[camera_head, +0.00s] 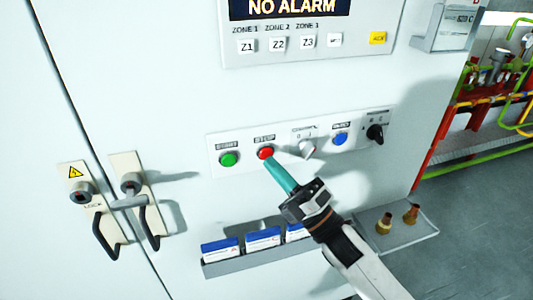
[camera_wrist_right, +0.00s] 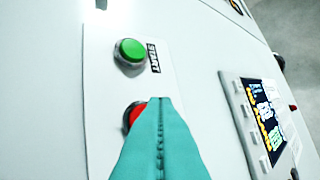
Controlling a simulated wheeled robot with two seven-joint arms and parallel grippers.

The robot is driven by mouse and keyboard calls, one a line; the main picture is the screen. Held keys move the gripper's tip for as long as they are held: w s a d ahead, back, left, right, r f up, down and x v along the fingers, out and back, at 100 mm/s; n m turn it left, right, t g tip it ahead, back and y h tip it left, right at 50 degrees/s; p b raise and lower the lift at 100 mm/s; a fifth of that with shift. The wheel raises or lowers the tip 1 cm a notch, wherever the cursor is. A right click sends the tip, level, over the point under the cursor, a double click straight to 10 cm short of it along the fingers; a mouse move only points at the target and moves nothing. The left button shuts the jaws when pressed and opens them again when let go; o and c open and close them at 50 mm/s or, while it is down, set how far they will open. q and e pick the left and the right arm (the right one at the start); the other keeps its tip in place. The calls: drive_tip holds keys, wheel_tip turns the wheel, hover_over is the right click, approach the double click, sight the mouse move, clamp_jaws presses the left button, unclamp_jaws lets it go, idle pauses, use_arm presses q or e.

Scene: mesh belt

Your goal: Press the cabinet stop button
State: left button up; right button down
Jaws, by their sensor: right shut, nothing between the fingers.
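The red stop button (camera_head: 265,153) is on a white button strip (camera_head: 215,160) on the cabinet front, under a STOP label. My right gripper (camera_head: 269,160) is shut and empty, its teal fingertips at the lower edge of the red button in the head view. In the right wrist view the teal fingers (camera_wrist_right: 160,105) cover much of the red button (camera_wrist_right: 134,113), and only its left part shows. I cannot tell whether the tips touch it. The green start button (camera_head: 229,159) is just left of it; it also shows in the right wrist view (camera_wrist_right: 130,50). My left gripper is not in view.
Right of the stop button are a silver switch (camera_head: 307,148), a blue button (camera_head: 340,139) and a black knob (camera_head: 375,134). Below are a holder with blue-white cards (camera_head: 263,238) and a shelf (camera_head: 400,236) with two brass parts. Door handles (camera_head: 148,225) stick out at left.

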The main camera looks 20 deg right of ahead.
drive_tip(key=shift+w, duration=0.15)
drive_tip(key=shift+w, duration=0.3)
drive_tip(key=shift+w, duration=0.4)
idle(0.6)
drive_tip(key=shift+s, duration=0.85)
drive_tip(key=shift+s+d, duration=0.1)
drive_tip(key=shift+s, duration=2.4)
drive_tip(key=shift+f, duration=0.1)
